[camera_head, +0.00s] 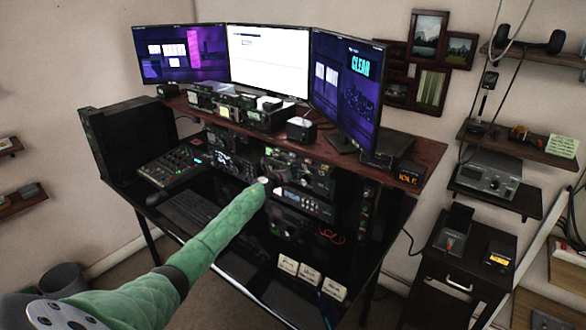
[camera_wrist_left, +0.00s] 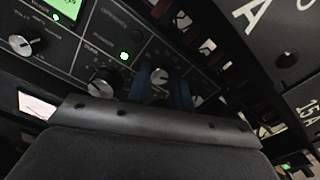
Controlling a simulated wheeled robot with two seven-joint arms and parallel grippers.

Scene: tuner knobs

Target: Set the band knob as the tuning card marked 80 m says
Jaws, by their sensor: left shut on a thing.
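My left gripper (camera_head: 264,183) reaches in from the left to the front of the radio stack under the shelf. In the left wrist view, its two blue fingers (camera_wrist_left: 160,90) are shut on a small knob (camera_wrist_left: 159,75) of a black tuner panel (camera_wrist_left: 80,40). I cannot read a label that identifies this knob. Another round knob (camera_wrist_left: 102,80) sits just left of the fingers, and one more knob (camera_wrist_left: 27,45) is further left. Three pale cards (camera_head: 309,274) stand along the front of the desk; their writing is too small to read. My right gripper is not in view.
A green screen (camera_wrist_left: 62,8) is lit at the panel's upper left. Three monitors (camera_head: 268,60) stand on the wooden shelf (camera_head: 330,150). A keyboard (camera_head: 188,210) and a mixer (camera_head: 172,165) lie left of my arm. Red cable lies right of the stack.

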